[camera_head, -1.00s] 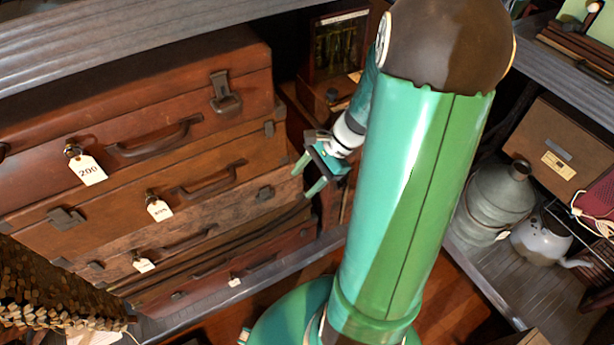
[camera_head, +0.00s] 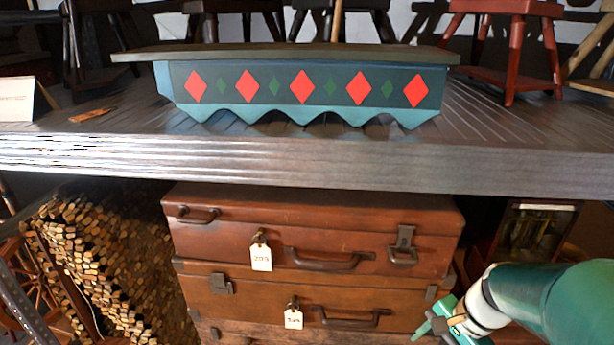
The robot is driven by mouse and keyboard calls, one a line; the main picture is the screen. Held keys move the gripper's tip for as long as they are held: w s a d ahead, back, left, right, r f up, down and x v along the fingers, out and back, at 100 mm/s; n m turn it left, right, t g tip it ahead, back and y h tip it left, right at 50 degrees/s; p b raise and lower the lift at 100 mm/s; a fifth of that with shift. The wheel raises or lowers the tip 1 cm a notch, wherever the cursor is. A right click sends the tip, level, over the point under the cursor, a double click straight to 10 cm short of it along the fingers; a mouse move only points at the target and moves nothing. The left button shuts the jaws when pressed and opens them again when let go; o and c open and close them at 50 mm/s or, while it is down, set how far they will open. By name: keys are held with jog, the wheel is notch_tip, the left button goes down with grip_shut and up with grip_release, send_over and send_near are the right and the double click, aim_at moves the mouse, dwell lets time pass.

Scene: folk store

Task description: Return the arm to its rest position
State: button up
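My gripper (camera_head: 428,320) is at the lower right, in front of the right end of the stacked suitcases. Its green fingers look spread apart, with nothing seen between them. My green and white arm reaches in from the right edge, below the shelf level in the picture. The arm's base and most of its links are out of view.
A grey shelf (camera_head: 300,165) crosses the view above the gripper. It bears a painted bench (camera_head: 275,88) with red diamonds and several stools. Brown tagged suitcases (camera_head: 350,225) are stacked below. A wood-stick bundle (camera_head: 105,255) stands left, and a glass-fronted box (camera_head: 525,235) right.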

jog(key=s+a+r+n+t+h, duration=0.2)
jog(key=s+a+r+n, duration=0.1)
jog(key=r+n, duration=0.3)
jog(key=s+a+r+n+t+h, duration=0.2)
jog(key=s+a+r+n, duration=0.1)
jog(key=a+r+n, duration=0.2)
notch_tip(320, 180, up, 2)
jog(key=shift+s+a+r+n, duration=0.1)
jog(key=shift+s+a+n, duration=0.05)
jog(key=shift+a+n, duration=0.3)
